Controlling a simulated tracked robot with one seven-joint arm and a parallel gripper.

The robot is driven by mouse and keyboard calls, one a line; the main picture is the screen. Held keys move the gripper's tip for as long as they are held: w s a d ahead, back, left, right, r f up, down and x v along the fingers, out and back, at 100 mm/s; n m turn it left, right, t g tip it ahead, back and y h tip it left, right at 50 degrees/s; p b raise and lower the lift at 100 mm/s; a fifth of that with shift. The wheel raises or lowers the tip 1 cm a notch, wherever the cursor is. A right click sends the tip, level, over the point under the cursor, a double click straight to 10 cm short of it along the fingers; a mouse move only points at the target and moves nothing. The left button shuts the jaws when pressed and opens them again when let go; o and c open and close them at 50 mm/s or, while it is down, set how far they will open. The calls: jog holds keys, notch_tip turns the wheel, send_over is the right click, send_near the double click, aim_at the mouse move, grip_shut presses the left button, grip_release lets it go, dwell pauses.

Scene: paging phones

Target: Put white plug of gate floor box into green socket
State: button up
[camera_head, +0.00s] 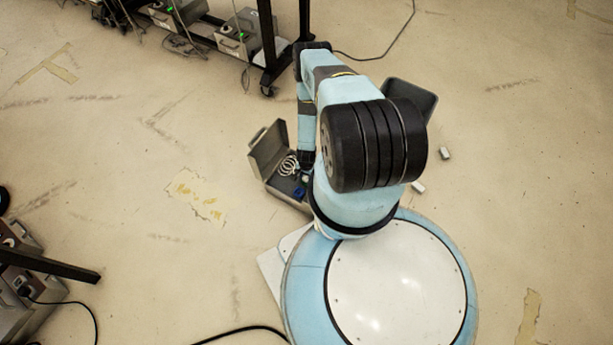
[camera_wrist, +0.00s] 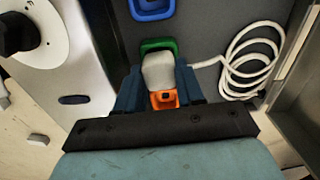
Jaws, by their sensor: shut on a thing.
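The white plug (camera_wrist: 158,72) is between the two dark blue fingers of my gripper (camera_wrist: 159,82), which is shut on it. In the wrist view the plug covers the lower part of the green socket (camera_wrist: 157,44); I cannot tell whether it is inside it or above it. An orange socket (camera_wrist: 164,99) lies just below the plug and a blue socket (camera_wrist: 153,8) above the green one. The plug's white cord (camera_wrist: 228,62) runs right into a coil. The open floor box (camera_head: 268,148) stands beside my base in the head view, partly hidden by my arm.
A white dial with a black knob (camera_wrist: 17,35) is left of the sockets. Small light blocks (camera_head: 445,153) lie on the floor right of my arm. A wheeled rack (camera_head: 267,45) stands at the back, and a black cable (camera_head: 240,331) lies near my base. The left floor is mostly clear.

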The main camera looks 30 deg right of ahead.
aim_at(307, 177)
jog(key=shift+f, duration=0.25)
dwell(0.6)
jog(key=o, duration=1.1)
jog(key=shift+r, duration=0.1)
notch_tip(307, 177, up, 13)
jog(key=shift+r, duration=0.2)
